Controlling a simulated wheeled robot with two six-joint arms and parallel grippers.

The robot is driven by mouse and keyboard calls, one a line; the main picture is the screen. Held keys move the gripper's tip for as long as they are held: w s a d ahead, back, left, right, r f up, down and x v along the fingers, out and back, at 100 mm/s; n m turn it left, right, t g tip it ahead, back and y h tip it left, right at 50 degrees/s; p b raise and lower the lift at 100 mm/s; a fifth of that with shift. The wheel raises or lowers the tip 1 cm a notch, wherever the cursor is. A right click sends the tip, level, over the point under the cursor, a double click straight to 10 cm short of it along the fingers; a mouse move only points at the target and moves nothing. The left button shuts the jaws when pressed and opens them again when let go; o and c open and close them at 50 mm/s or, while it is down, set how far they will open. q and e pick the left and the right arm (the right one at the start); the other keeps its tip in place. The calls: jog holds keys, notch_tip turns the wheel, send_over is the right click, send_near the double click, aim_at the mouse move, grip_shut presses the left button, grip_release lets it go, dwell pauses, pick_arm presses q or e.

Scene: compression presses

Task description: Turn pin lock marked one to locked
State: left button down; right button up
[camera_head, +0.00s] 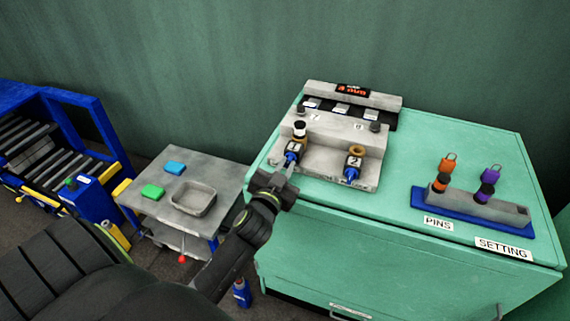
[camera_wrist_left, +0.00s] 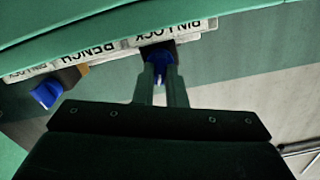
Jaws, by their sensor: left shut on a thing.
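The press bench (camera_head: 366,172) is a grey block on the green cabinet. Two blue lock knobs sit on its front face. The left knob, pin lock one (camera_head: 292,155), is partly covered by my left gripper (camera_head: 290,170). The left wrist view shows my left gripper (camera_wrist_left: 161,82) shut on this blue knob (camera_wrist_left: 160,57), one finger on each side. Its turned position is hard to read. The other knob, marked 2 (camera_head: 352,171), stands apart to the right, and it also shows in the left wrist view (camera_wrist_left: 45,95). My right gripper is not in view.
A blue tray (camera_head: 430,205) with an orange pin (camera_head: 446,166) and a purple pin (camera_head: 489,174) stands on the cabinet (camera_head: 420,140) at right. A grey cart (camera_head: 225,165) with green and blue blocks stands left. A roller conveyor (camera_head: 60,110) is at far left.

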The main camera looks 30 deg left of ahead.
pick_arm(q)
jog(key=m+p, duration=0.1)
jog(key=m, duration=0.2)
jog(key=shift+m, duration=0.4)
jog(key=m+p, duration=0.1)
jog(key=m, duration=0.2)
jog(key=shift+d+m, duration=0.1)
jog(key=shift+m, duration=0.2)
jog(key=m+p, duration=0.1)
jog(key=m, duration=0.3)
jog(key=shift+f+p, duration=0.1)
jog(key=shift+p, duration=0.3)
jog(key=shift+f+m, duration=0.1)
jog(key=shift+m, duration=1.2)
jog(key=shift+p, duration=0.3)
jog(key=c, duration=1.5)
grip_release()
